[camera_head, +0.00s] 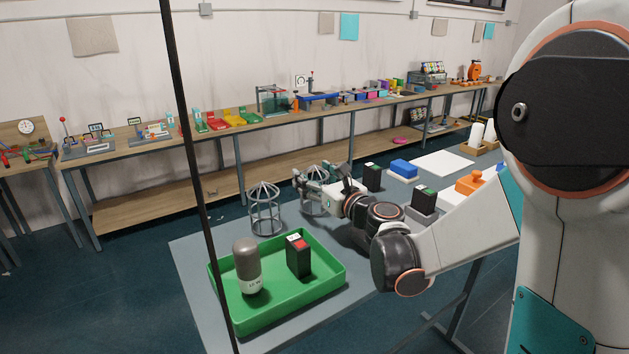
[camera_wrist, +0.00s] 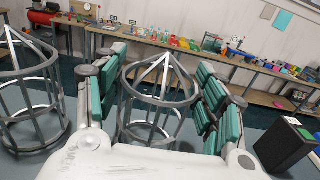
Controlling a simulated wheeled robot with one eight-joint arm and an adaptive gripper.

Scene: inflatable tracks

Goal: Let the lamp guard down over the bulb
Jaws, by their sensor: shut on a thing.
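My gripper (camera_head: 318,184) is at the far side of the grey table, its teal-padded fingers on either side of a wire cage guard (camera_wrist: 155,92), shut on it. In the head view this guard (camera_head: 313,207) is partly hidden by my fingers; it looks upright, and I cannot tell if its base touches the table. A second, similar wire guard (camera_head: 265,212) stands upright to the left; it also shows at the left of the wrist view (camera_wrist: 30,95). A grey-brown rounded bulb with a white base (camera_head: 248,266) stands in a green tray. No bulb shows inside either cage.
The green tray (camera_head: 290,307) also holds a black block with a red patch (camera_head: 298,258). Another black block (camera_head: 372,178), a blue block (camera_head: 403,168) and an orange item (camera_head: 470,183) are on the table to the right. A long wooden bench (camera_head: 290,117) lines the wall.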

